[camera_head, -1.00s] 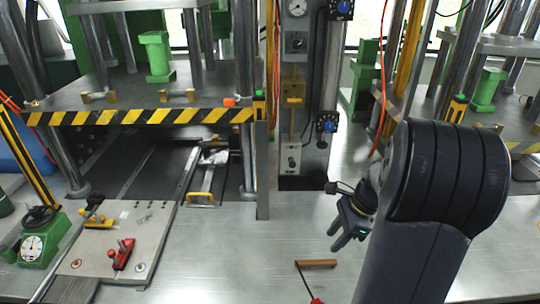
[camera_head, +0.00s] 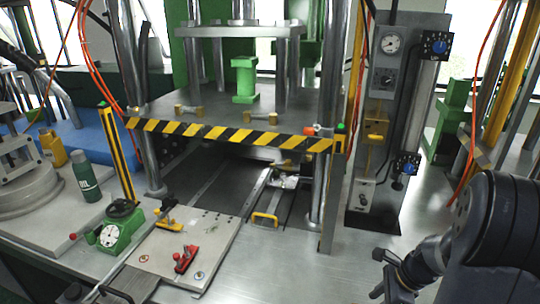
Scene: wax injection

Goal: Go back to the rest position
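My gripper (camera_head: 386,291) is at the lower right of the head view, in front of my dark arm. It is small, dark and cut by the bottom edge of the picture, so I cannot tell whether its fingers are apart. No held object shows at it. It is over the front of the metal table (camera_head: 285,268), to the right of the press.
The press (camera_head: 240,105) has a yellow-black striped edge (camera_head: 230,134). A plate with a red clamp (camera_head: 185,259) and a green gauge stand (camera_head: 115,232) are at left front. A green bottle (camera_head: 86,176) stands farther left. A control column (camera_head: 385,120) rises behind my arm.

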